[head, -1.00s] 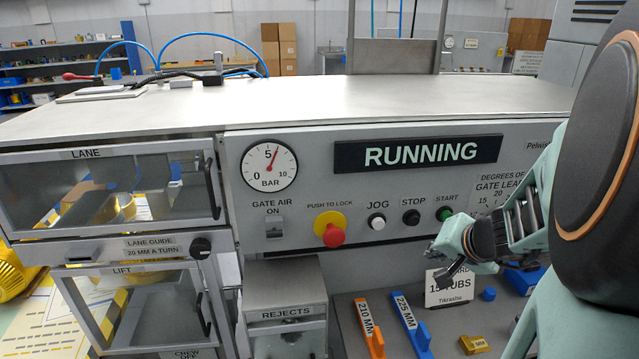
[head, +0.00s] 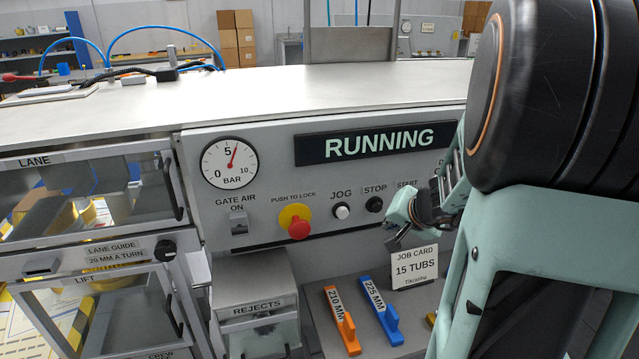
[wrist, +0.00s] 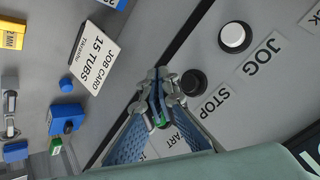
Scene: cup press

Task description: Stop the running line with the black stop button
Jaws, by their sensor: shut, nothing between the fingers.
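The black stop button (head: 374,204) sits on the grey panel under the STOP label, below the lit RUNNING display (head: 378,144). It also shows in the wrist view (wrist: 193,83), just right of the fingertips. My gripper (head: 394,246) is shut and empty, below and right of the stop button in the head view. In the wrist view its fingertips (wrist: 160,76) overlap the panel close to the button, and I see no clear contact. The green start button (wrist: 162,124) shows partly between the fingers; in the head view my gripper hides it.
The white jog button (head: 341,211) and the red push-to-lock button (head: 299,228) are left of stop. A job card (head: 414,268) stands below the gripper. An orange gauge (head: 342,320) and a blue gauge (head: 381,311) lie on the lower shelf.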

